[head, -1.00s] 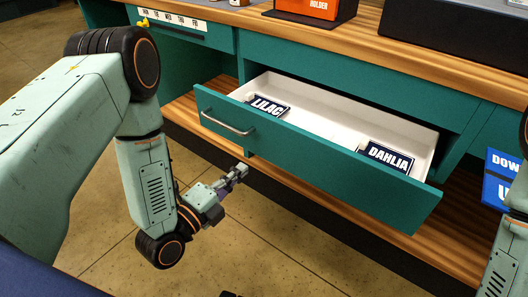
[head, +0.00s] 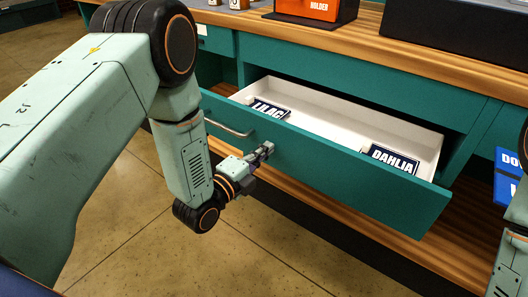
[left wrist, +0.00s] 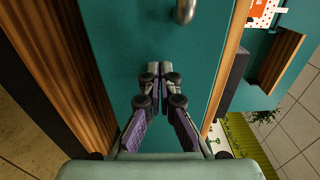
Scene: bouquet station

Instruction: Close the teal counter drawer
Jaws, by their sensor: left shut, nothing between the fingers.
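The teal drawer (head: 330,165) stands pulled out of the counter, with its white inside showing. A LILAC sign (head: 269,108) and a DAHLIA sign (head: 392,157) lie in it. Its metal handle (head: 228,128) is on the left part of the front. My left gripper (head: 266,150) is shut and empty, close to the drawer front, right of and below the handle. In the left wrist view, the shut fingertips (left wrist: 155,72) point at the teal front, with the handle's end (left wrist: 185,12) above them. I cannot tell whether they touch it. My right gripper is out of view.
The wooden counter top (head: 440,73) runs above the drawer and bears an orange holder box (head: 308,9). A wooden lower shelf (head: 400,240) lies below. Blue signs (head: 508,175) are at the right. The floor in front is clear.

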